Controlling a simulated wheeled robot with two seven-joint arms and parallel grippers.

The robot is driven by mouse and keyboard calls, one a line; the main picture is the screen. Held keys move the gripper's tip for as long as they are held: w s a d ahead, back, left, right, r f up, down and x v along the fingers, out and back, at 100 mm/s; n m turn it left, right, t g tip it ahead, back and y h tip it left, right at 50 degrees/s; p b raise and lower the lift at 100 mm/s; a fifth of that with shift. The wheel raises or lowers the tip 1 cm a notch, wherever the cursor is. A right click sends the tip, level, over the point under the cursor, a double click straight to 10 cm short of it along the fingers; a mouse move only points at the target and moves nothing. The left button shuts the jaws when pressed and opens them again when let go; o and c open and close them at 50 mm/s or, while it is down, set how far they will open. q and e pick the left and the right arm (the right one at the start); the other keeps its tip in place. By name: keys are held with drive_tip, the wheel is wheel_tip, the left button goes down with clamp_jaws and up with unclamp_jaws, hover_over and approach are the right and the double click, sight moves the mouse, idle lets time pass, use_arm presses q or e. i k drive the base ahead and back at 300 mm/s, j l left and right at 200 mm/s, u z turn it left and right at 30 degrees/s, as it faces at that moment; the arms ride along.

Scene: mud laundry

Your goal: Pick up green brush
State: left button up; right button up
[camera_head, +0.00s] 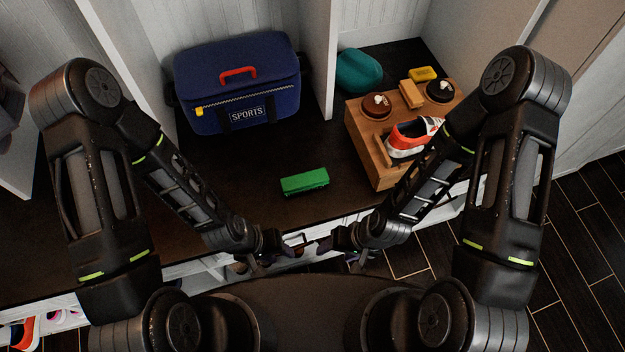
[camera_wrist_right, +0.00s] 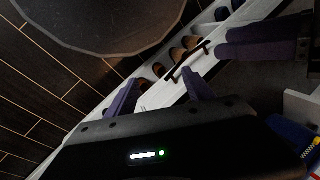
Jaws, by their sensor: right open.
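The green brush (camera_head: 305,181) is a bright green block lying on the dark bench top, near its front edge. My right gripper (camera_head: 322,246) is below and slightly right of the brush in the head view, apart from it. In the right wrist view its two purple-padded fingers (camera_wrist_right: 162,94) are spread with nothing between them. My left gripper (camera_head: 294,246) is just left of the right one, also apart from the brush. Two purple fingers at the right wrist view's upper right look like the left gripper (camera_wrist_right: 262,40); their gap is unclear. The brush does not show there.
A blue sports bag (camera_head: 240,85) stands at the back left of the bench (camera_head: 235,185). A wooden box (camera_head: 367,145) at the right carries brushes, round tins and an orange-white shoe (camera_head: 408,140). A teal bag (camera_head: 358,72) lies behind it. Bench space around the brush is clear.

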sight(299, 182)
drive_tip(key=z, duration=1.9)
drive_tip(key=k+j, duration=0.5)
